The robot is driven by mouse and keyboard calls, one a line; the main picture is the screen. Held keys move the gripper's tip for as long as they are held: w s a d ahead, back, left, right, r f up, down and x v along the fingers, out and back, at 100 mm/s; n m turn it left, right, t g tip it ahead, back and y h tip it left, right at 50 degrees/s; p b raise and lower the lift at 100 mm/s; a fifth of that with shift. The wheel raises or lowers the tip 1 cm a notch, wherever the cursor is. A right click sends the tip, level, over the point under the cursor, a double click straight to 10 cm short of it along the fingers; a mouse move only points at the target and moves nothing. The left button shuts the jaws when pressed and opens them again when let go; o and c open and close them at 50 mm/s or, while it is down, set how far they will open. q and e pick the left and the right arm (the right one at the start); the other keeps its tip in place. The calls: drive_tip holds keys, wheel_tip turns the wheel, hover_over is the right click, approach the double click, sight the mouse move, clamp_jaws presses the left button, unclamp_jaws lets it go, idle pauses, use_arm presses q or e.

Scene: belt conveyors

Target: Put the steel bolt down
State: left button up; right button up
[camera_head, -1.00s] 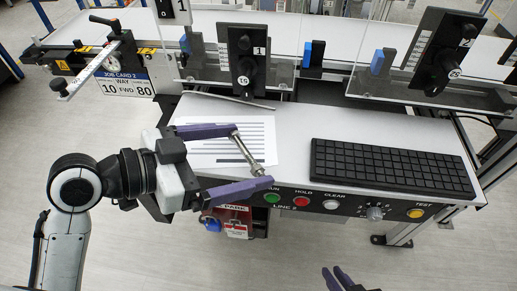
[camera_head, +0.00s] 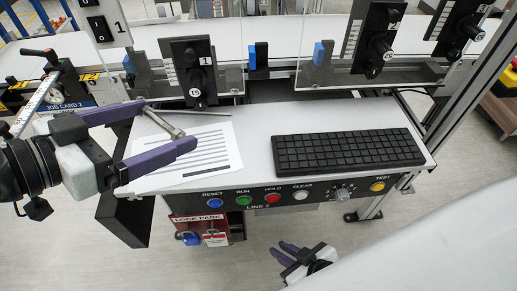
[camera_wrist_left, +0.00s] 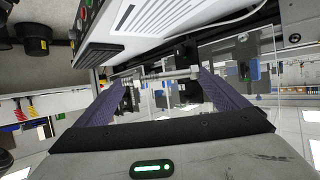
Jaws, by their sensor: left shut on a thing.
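The steel bolt (camera_head: 162,123) is a grey rod with a thicker head at one end. My left gripper (camera_head: 167,125) is shut on it, with the bolt spanning lengthwise between the two purple fingertips. They are over the upper left part of the white printed sheet (camera_head: 205,160) on the pale console top. The left wrist view also shows the bolt (camera_wrist_left: 165,76) level between the fingertips, with space around it. I cannot tell its exact height above the console. My right gripper (camera_head: 283,252) is low at the bottom of the head view, away from the console; its opening is unclear.
A black keyboard (camera_head: 345,150) covers the console's right part. Coloured buttons (camera_head: 243,200) line the front edge. Clear panels with black switch boxes (camera_head: 190,70) stand behind, before the belt (camera_head: 285,35). A strip of bare console (camera_head: 253,130) lies between sheet and keyboard.

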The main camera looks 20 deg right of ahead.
sight(173, 172)
use_arm(q)
drive_tip(key=shift+f+b, duration=0.4)
drive_tip(key=shift+f, duration=4.55)
drive_tip(key=shift+f, duration=0.15)
drive_tip(key=o, duration=0.8)
